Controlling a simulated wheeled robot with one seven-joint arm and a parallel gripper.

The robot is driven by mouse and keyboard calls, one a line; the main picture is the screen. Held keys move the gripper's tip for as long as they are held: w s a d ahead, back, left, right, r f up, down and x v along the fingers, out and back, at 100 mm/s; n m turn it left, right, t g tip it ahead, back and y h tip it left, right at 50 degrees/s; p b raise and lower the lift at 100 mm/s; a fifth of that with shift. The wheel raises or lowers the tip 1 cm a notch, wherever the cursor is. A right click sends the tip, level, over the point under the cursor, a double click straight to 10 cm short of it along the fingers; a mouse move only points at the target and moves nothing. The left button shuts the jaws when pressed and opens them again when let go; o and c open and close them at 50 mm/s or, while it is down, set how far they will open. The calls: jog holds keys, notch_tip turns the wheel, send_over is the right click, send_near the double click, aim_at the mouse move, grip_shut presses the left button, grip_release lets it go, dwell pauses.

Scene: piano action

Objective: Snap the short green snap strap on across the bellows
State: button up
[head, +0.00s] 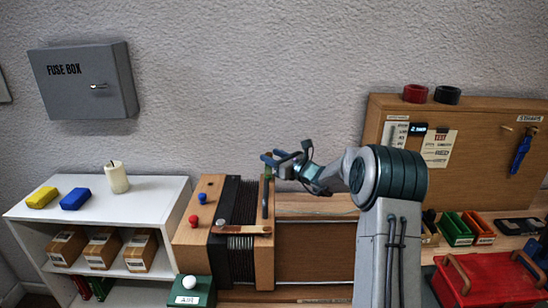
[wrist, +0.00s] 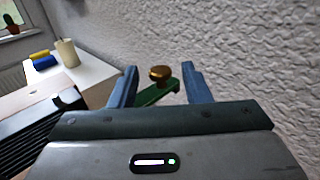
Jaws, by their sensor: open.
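The bellows (head: 238,205) is a dark pleated block between two wooden ends; its pleats also show at the left of the wrist view (wrist: 30,125). My gripper (head: 272,160) is open above that end. In the wrist view the green strap (wrist: 150,96) and a brass knob (wrist: 160,73) on it lie between the spread fingers (wrist: 160,85). Whether either finger touches them I cannot tell. The strap's lower part is hidden by my gripper there.
A brown strap (head: 240,229) spans the bellows' near part. Red (head: 193,219) and blue (head: 202,198) knobs stand on the left wooden end. A green box with a white ball (head: 189,282) is in front. A white shelf (head: 140,195) stands left; a red toolbox (head: 490,285) sits right.

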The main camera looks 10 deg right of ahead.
grip_shut()
